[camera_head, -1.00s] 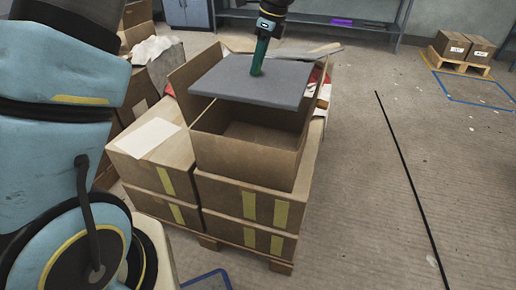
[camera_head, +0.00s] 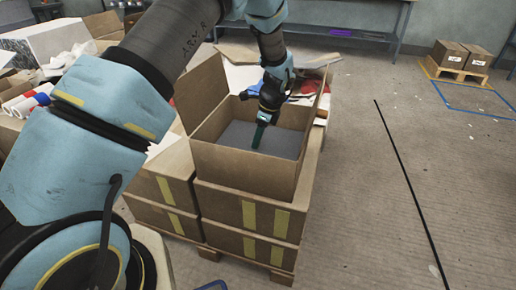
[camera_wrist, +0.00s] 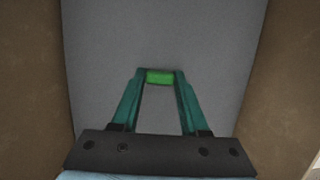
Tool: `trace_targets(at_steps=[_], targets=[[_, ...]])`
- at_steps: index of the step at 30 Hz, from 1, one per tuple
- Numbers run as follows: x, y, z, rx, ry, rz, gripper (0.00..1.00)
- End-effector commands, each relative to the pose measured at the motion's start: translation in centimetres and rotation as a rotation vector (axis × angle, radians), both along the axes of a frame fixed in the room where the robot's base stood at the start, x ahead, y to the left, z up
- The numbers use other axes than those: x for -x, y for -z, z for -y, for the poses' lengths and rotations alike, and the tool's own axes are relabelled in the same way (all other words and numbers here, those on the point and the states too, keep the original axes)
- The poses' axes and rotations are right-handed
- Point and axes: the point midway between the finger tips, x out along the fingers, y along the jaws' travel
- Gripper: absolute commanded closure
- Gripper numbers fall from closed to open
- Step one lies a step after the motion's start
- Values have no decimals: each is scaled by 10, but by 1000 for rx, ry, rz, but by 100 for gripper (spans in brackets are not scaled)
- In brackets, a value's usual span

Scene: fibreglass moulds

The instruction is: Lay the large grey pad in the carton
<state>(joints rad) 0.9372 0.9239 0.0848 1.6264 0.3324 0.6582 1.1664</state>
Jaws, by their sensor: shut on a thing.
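The large grey pad (camera_head: 238,134) is inside the open carton (camera_head: 228,164), below the rim, and looks roughly level. In the wrist view the grey pad (camera_wrist: 205,45) fills the middle, with brown carton walls (camera_wrist: 28,80) on both sides. My gripper (camera_head: 260,138) reaches down into the carton from above. Its green fingers (camera_wrist: 159,78) are shut on a small bright green tab (camera_wrist: 159,77) at the pad's top face. I cannot tell whether the pad touches the carton's floor.
The carton's flaps stand open. It rests on stacked taped boxes (camera_head: 235,207) on a wooden pallet (camera_head: 262,265). Red and white cloth (camera_head: 308,84) lies behind it. A blue-marked floor area with a pallet of boxes (camera_head: 463,54) is at the far right. The floor to the right is largely clear.

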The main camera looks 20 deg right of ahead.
Motion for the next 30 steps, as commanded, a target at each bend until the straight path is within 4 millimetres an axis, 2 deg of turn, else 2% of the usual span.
trace_targets(at_steps=[5, 12, 23, 24, 30], targets=[[0, 11, 0, -1, 0, -1, 100], [0, 44, 0, -1, 0, -1, 100], [0, 48, 0, 2, -1, 0, 100], [0, 48, 0, 2, -1, 0, 53], [0, 47, 0, 2, -1, 0, 30]])
